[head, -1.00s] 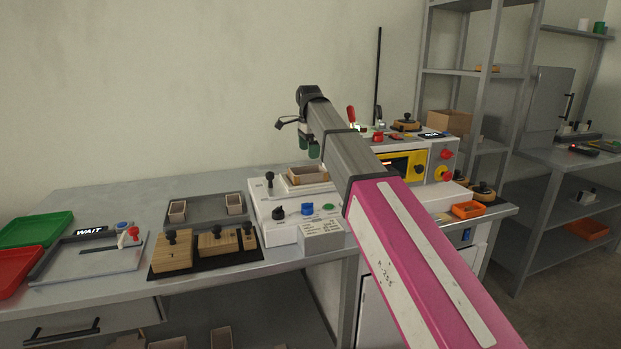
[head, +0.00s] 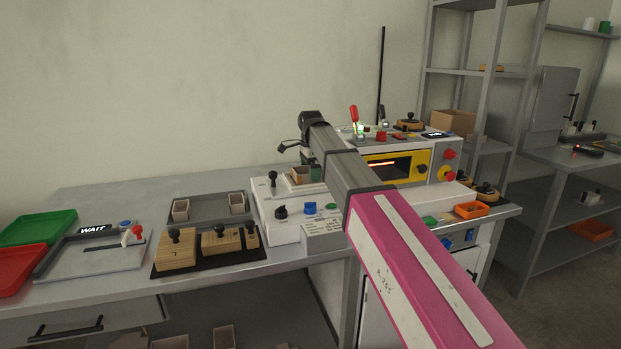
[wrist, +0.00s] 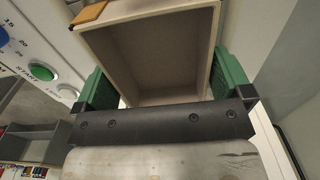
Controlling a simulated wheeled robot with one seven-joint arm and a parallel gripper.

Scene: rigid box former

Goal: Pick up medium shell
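The medium shell, an open-topped beige box (head: 299,178), sits on the white-topped machine (head: 285,212) in the head view. In the wrist view the shell (wrist: 150,60) fills the upper middle, its hollow inside facing the camera. My gripper (head: 309,170) is down at the shell, partly hidden by my arm in the head view. In the wrist view its green fingers (wrist: 165,85) stand outside two opposite walls of the shell. A narrow gap shows by the left finger; the right finger is very near the wall. The gripper looks open around the shell.
Wooden blocks with black knobs (head: 219,240) stand on a black mat left of the machine. A grey tray (head: 208,206) with two small shells lies behind them. A yellow-framed machine (head: 400,163) stands to the right. Red (head: 15,270) and green trays (head: 38,228) lie far left.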

